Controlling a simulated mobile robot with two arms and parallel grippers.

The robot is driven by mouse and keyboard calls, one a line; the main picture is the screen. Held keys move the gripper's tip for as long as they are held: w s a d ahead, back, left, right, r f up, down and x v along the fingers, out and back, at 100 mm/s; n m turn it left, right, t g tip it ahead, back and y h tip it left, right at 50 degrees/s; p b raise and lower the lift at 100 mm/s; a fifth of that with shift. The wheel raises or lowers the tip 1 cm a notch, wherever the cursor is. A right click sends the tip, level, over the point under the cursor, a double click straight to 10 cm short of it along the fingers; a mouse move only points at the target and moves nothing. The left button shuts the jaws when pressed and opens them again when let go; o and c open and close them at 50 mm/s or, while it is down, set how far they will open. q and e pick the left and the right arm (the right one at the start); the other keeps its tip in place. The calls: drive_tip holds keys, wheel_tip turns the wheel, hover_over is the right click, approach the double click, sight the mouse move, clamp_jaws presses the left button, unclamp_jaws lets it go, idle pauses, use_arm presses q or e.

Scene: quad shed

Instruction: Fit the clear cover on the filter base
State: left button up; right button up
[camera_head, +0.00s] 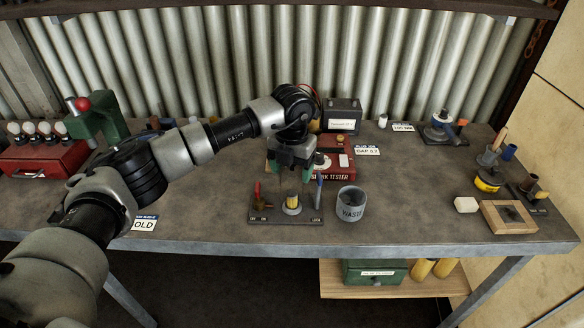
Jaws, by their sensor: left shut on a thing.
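The filter base (292,210) stands on a dark plate near the front edge of the bench, with a yellow filter (292,199) upright in it. A red lever is at the plate's left, by the OFF mark, and a blue-grey upright piece is at its right, by the LOCK mark. My left gripper (294,173) points down just above the filter and is shut on what seems to be the clear cover. The cover is see-through and too small to make out, so I cannot tell whether it touches the base. My right gripper is not in view.
A grey waste cup (351,203) stands close to the right of the plate. A red tester box (337,164) and a dark battery (341,116) are behind the gripper. A wooden tray (508,217) is at the far right. The bench left of the plate is mostly clear.

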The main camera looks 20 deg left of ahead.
use_arm(q)
drive_tip(key=shift+f, duration=0.15)
drive_tip(key=shift+f+b, duration=0.35)
drive_tip(key=shift+f+b, duration=0.5)
drive_tip(key=shift+f, duration=0.25)
drive_tip(key=shift+f, duration=0.1)
drive_tip(key=shift+f+b, duration=1.35)
drive_tip(key=shift+f, duration=0.3)
idle(0.3)
idle(0.4)
drive_tip(key=o, duration=1)
drive_tip(key=shift+o, duration=0.2)
drive_tip(key=shift+r, duration=0.15)
